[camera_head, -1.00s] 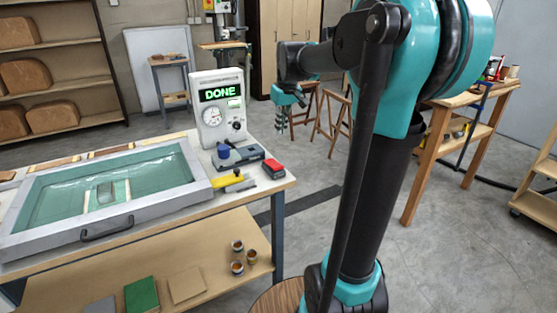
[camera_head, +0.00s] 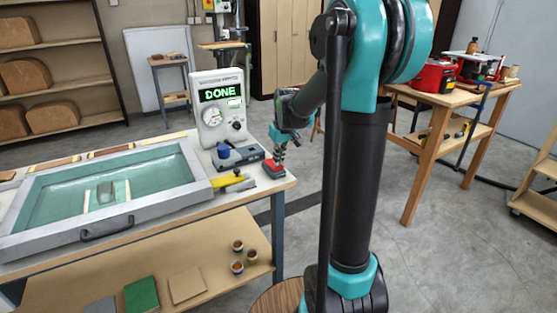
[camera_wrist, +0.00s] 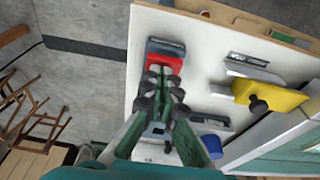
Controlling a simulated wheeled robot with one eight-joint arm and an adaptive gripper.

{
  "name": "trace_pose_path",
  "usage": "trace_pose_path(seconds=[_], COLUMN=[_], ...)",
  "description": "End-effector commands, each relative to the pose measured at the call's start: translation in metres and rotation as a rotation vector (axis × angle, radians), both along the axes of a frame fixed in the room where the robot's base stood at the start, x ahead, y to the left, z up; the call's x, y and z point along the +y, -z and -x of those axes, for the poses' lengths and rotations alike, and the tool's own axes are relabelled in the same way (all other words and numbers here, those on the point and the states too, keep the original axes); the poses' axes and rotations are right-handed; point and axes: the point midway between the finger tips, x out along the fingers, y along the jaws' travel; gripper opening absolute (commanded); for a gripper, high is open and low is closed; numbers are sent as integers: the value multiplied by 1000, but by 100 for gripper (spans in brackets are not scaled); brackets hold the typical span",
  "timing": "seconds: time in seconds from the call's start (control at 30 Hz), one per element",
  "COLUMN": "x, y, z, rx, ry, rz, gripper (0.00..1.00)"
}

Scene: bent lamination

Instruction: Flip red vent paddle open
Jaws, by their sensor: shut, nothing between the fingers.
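The red vent paddle (camera_head: 266,169) is at the right end of the worktable, next to a dark block. It also shows in the wrist view (camera_wrist: 174,64), beside a dark grey block (camera_wrist: 166,47). My gripper (camera_head: 278,163) points down right at the red paddle and hides part of it. In the wrist view my gripper (camera_wrist: 163,75) has its fingers together, with the tips overlapping the paddle's near edge. I cannot tell whether they touch it. The paddle's tilt is not clear.
A yellow-handled part (camera_wrist: 270,95) and a blue knob (camera_head: 223,151) are close by. A white dial unit (camera_head: 210,127) reading DONE stands behind. A framed tray (camera_head: 75,230) with greenish glass fills the table's left.

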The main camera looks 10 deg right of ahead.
Motion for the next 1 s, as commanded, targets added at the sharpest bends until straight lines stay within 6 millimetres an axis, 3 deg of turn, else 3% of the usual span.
trace_pose_path(seconds=[0.37,0.53,1.0], x=[0,-2,-1], y=[2,13,4], z=[0,6,4], rx=[-6,-95,-86], ry=[0,2,-1], rz=[-2,-32,-29], gripper=[0,0,0])
